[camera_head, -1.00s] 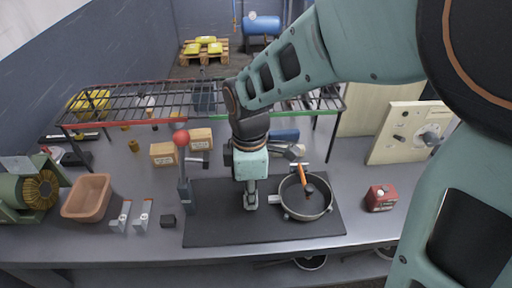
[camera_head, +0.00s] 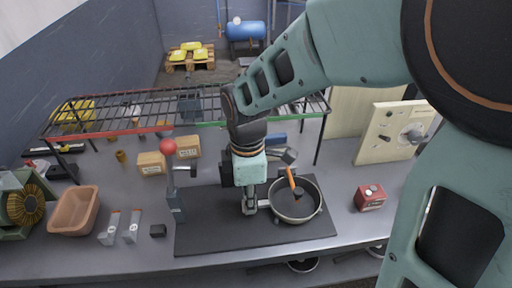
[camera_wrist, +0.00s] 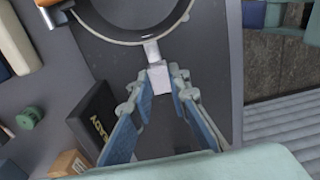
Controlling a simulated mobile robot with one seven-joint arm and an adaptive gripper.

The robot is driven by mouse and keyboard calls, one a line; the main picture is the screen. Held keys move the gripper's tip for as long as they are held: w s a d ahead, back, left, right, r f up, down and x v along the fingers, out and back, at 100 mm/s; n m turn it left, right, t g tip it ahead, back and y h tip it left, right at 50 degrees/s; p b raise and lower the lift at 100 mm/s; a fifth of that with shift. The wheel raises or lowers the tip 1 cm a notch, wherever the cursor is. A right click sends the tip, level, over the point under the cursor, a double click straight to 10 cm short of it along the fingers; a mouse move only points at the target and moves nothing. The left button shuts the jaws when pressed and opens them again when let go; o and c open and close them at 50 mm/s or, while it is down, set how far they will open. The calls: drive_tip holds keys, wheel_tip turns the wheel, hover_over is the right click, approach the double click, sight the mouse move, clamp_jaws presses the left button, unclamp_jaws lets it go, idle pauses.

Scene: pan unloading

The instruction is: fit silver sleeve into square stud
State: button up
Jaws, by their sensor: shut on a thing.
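The pan (camera_head: 318,209) sits on the dark mat (camera_head: 215,237), right of my gripper (camera_head: 249,209). A pale square stud (camera_wrist: 151,53) sticks out from the pan's rim toward my gripper in the wrist view. My gripper, also in the wrist view (camera_wrist: 160,83), is shut on a light silver block, seemingly the silver sleeve (camera_wrist: 159,81). The sleeve lines up with the stud and its end appears to meet it. I cannot tell how far one sits in the other. An orange-handled tool (camera_head: 292,180) lies in the pan.
A wire rack (camera_head: 190,108) spans behind. Small boxes (camera_head: 152,162), a tan tub (camera_head: 74,210), two grey pieces (camera_head: 131,227) and a red box (camera_head: 369,197) surround the mat. The mat's front is clear.

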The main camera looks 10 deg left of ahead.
drive_tip(key=shift+w+d+p, duration=0.15)
drive_tip(key=shift+w+d, duration=0.05)
drive_tip(key=shift+d, duration=0.5)
drive_tip(key=shift+w+d+p, duration=0.15)
drive_tip(key=shift+d, duration=0.5)
idle(0.6)
drive_tip(key=o, duration=0.9)
wheel_tip(320, 180, up, 8)
drive_tip(key=shift+f, duration=0.2)
